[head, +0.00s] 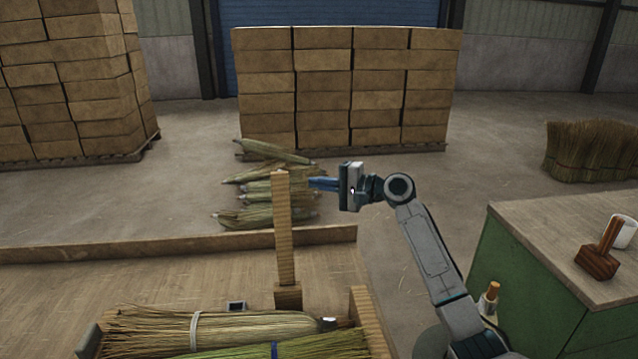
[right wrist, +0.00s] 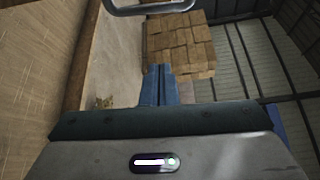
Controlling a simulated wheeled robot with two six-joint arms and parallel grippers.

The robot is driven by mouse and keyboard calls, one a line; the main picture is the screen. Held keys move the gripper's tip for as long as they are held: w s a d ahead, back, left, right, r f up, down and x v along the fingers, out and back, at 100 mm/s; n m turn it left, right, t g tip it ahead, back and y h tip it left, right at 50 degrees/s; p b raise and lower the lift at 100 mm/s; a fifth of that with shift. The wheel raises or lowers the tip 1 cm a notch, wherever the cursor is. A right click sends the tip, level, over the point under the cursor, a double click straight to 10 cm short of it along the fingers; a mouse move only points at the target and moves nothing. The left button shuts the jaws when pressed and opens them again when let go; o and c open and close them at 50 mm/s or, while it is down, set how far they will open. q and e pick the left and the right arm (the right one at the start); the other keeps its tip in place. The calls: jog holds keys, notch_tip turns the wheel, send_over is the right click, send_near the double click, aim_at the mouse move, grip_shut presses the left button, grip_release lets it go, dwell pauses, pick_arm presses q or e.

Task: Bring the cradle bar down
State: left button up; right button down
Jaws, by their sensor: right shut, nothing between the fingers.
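The cradle bar (head: 283,235) is a tan wooden bar standing upright from a block at the back edge of the cradle in the head view. The cradle (head: 368,318) holds straw bundles, one pale with a white band (head: 240,328) and one greener with a blue band (head: 310,347). My right gripper (head: 312,184) is shut and empty, with its blue fingers pointing left close to the bar's upper part. I cannot tell whether they touch it. The closed fingers also show in the right wrist view (right wrist: 158,85). My left gripper is not in view.
A green cabinet (head: 530,265) with a wooden top stands at right, bearing a brown wooden tool (head: 600,252) and a white roll (head: 622,232). A low wooden ledge (head: 180,244) runs along the bench's back. Corn-like bundles (head: 265,190), stacked boxes (head: 350,90) and straw (head: 590,150) lie beyond.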

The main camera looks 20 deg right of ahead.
jog(key=w+a+p, duration=0.1)
jog(key=a+p, duration=0.3)
jog(key=a, duration=0.3)
jog(key=shift+w+p, duration=0.3)
jog(key=shift+w, duration=0.1)
jog(key=shift+s+d, duration=0.1)
jog(key=shift+s, duration=0.05)
